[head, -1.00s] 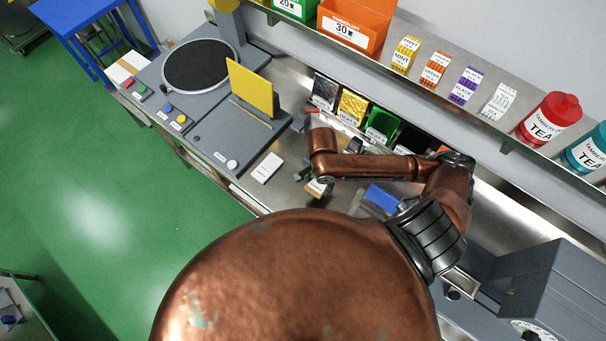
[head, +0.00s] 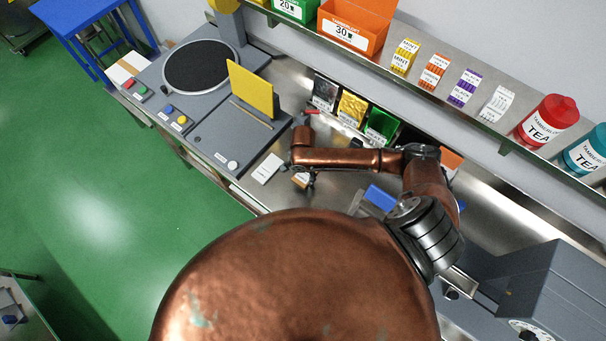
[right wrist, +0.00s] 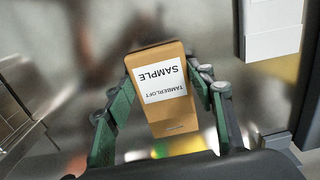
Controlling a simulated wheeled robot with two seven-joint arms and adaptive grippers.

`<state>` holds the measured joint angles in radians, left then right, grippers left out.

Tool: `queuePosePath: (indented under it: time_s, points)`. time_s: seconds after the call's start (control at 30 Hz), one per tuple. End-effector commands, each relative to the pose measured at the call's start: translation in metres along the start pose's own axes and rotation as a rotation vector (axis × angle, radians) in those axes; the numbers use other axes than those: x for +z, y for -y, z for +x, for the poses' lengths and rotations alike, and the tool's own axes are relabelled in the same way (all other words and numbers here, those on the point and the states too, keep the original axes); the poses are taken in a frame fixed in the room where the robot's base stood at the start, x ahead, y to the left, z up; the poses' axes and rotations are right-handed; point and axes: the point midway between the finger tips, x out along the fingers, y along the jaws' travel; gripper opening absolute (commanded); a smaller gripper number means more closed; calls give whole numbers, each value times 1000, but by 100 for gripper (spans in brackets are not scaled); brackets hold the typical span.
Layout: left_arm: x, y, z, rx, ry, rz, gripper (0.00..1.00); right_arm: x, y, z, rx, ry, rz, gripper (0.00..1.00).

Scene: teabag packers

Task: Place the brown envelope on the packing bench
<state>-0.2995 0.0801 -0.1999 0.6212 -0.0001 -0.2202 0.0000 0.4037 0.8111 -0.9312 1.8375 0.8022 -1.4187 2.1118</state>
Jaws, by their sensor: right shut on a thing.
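The brown envelope (right wrist: 166,112) has a white label reading "SAMPLE" and "TAMBERLOFT". It sits between the green-padded fingers of my right gripper (right wrist: 160,100), which is shut on it. In the head view a small part of the envelope (head: 300,180) shows below the end of my right arm; the arm hides much of the right gripper (head: 309,181). The packing bench (head: 340,187) is a steel top beneath it. I cannot tell whether the envelope touches the bench. My left gripper is not in view.
A white card (head: 267,168) lies just left of the envelope, beside the grey machine (head: 225,140) with its yellow plate (head: 250,88). Pouch bins (head: 352,107) line the back. A blue object (head: 381,197) lies to the right. A shelf (head: 480,112) runs above.

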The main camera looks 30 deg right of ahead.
Motion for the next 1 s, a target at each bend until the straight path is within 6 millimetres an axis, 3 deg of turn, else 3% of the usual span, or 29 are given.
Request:
queuePosePath:
  time_s: [0.33, 0.37, 0.6, 0.87, 1.0]
  points:
    - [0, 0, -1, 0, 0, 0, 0, 0, 0, 3, 0, 1, 0, 33]
    - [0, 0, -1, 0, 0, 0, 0, 0, 0, 3, -1, 0, 0, 52]
    - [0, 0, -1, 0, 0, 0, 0, 0, 0, 2, -1, 0, 0, 67]
    - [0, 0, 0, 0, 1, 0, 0, 0, 0, 2, -1, 0, 0, 67]
    - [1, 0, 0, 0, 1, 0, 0, 0, 1, -9, -4, 0, 0, 67]
